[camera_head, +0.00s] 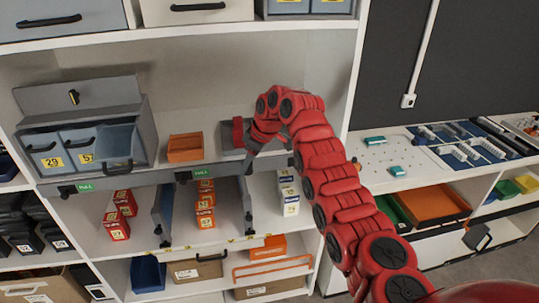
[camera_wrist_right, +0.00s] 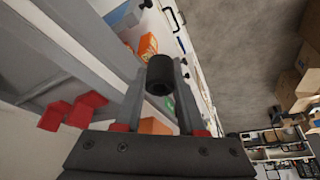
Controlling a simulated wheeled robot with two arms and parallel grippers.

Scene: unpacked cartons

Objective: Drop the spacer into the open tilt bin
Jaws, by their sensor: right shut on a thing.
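The spacer is a dark, hollow cylinder (camera_wrist_right: 160,74) in the right wrist view. It sits between the two grey fingers of my right gripper (camera_wrist_right: 158,92), which is shut on it. In the head view my right gripper (camera_head: 252,148) is at the upper shelf, right of the orange bin; the spacer cannot be made out there. The open tilt bin (camera_head: 119,143) is blue-grey and tips forward at the right end of a grey bin housing on the left of that shelf. My gripper is well to its right. My left gripper does not show.
An orange bin (camera_head: 185,148) stands between the tilt bin and my gripper. Shut tilt bins (camera_head: 83,147) sit left of the open one, under a raised grey lid (camera_head: 78,95). Red cartons (camera_head: 117,215) and orange cartons (camera_head: 205,203) stand on the shelf below.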

